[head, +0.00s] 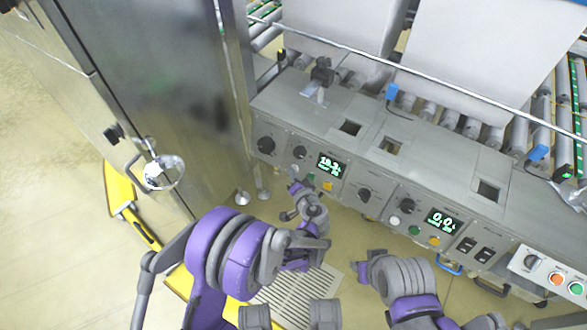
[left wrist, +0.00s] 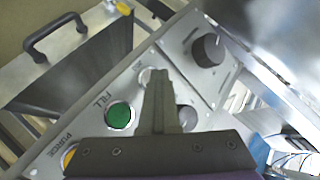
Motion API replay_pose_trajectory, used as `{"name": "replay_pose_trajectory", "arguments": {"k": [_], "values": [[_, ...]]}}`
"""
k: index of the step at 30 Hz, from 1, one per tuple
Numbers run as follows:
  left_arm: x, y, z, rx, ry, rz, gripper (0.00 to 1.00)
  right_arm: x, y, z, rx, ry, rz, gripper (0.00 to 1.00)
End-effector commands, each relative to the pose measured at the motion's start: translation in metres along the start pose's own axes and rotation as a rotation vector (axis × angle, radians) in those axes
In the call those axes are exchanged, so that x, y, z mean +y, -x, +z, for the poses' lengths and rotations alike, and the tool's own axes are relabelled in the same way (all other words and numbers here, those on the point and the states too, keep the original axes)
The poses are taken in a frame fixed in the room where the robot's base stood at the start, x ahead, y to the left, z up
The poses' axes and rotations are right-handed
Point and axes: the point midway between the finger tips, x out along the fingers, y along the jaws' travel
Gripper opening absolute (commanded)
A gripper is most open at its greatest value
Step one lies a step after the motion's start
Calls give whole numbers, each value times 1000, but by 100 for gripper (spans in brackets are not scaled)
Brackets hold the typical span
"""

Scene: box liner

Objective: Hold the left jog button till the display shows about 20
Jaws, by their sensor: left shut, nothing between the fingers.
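The left display (head: 331,165) on the grey control panel glows green and reads about 19.2; its last digit is hard to read. My left gripper (head: 293,187) is shut and empty, with its fingertips up against the panel just left of that display. In the left wrist view the closed fingers (left wrist: 154,85) reach a pale button (left wrist: 145,76), which they partly cover. Whether they press it in cannot be told. The green FILL button (left wrist: 120,115) is beside them. My right arm's end (head: 364,272) is low, in front of the panel; its fingers are not clear.
A black knob (left wrist: 207,50) lies above the fingers in the wrist view, and a yellow PURGE button (left wrist: 69,158) below left. The right display (head: 445,220) reads 0.0, with its own buttons and knobs. A steel cabinet (head: 165,90) stands at the left.

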Motion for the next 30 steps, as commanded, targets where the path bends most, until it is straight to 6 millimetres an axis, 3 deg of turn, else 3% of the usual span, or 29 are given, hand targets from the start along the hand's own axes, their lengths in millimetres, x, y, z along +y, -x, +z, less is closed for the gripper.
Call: {"name": "replay_pose_trajectory", "arguments": {"k": [30], "values": [[-8, 11, 8, 0, 0, 0, 0, 0, 2, 0, 0, 0, 0, 40]]}}
